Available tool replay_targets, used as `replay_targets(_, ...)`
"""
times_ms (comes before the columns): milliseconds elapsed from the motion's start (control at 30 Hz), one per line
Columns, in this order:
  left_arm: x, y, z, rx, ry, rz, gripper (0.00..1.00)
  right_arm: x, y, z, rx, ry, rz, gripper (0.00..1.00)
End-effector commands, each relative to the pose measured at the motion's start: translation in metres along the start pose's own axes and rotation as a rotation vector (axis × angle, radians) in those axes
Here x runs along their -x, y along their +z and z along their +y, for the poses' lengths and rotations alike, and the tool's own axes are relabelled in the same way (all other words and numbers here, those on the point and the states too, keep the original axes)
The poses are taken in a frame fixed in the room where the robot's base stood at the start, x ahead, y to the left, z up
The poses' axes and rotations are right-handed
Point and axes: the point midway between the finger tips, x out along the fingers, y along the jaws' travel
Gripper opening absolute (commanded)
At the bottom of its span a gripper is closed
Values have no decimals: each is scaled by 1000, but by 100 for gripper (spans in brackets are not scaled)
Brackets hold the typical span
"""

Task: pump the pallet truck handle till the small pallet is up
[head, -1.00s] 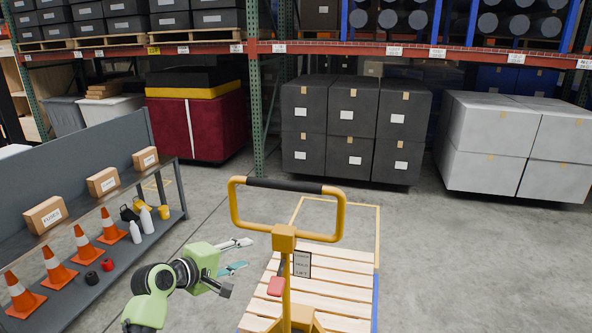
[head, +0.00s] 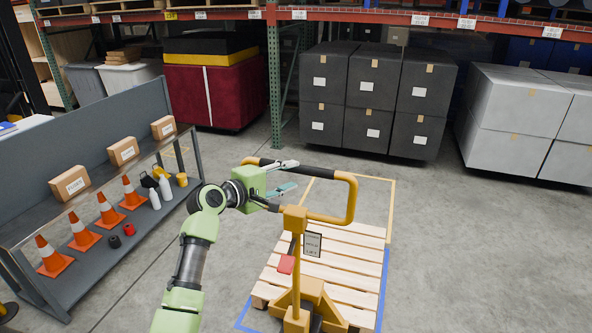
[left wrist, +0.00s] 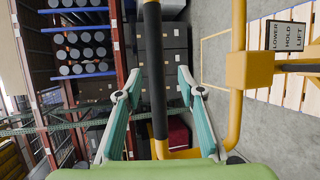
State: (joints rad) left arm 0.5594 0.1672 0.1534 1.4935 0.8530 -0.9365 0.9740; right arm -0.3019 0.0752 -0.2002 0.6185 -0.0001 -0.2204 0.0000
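The pallet truck's yellow loop handle (head: 350,205) stands upright, with a black grip bar (head: 312,170) across its top. My left gripper (head: 287,177) is at the left part of the loop, fingers apart. In the left wrist view the black grip (left wrist: 153,70) runs between the two open teal fingers (left wrist: 159,82); contact cannot be told. The small wooden pallet (head: 345,255) lies beyond the truck's yellow body (head: 312,295). Its height off the floor is hard to judge. A "LOWER HOLD LIFT" sign (left wrist: 285,36) and a red lever (head: 286,264) are on the handle's shaft. My right gripper is out of view.
A grey shelf bench (head: 90,215) with boxes, orange cones and bottles stands at the left. Black totes (head: 375,95) and white totes (head: 510,120) stand at the back under a rack. Blue and yellow lines mark the floor. The floor at right is clear.

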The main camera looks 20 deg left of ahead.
Motion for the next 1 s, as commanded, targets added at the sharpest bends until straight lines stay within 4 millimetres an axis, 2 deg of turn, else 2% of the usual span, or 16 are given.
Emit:
replay_targets(100,-15,0,1,1,-1,-1,35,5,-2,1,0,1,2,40)
replay_targets(300,-30,0,0,0,0,-1,35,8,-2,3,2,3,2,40)
replay_targets(667,-33,0,0,-1,0,0,35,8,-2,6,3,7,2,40)
replay_targets(800,-33,0,-1,-1,-1,0,0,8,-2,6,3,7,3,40)
replay_targets(1000,-33,0,-4,-1,-7,-1,0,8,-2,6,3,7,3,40)
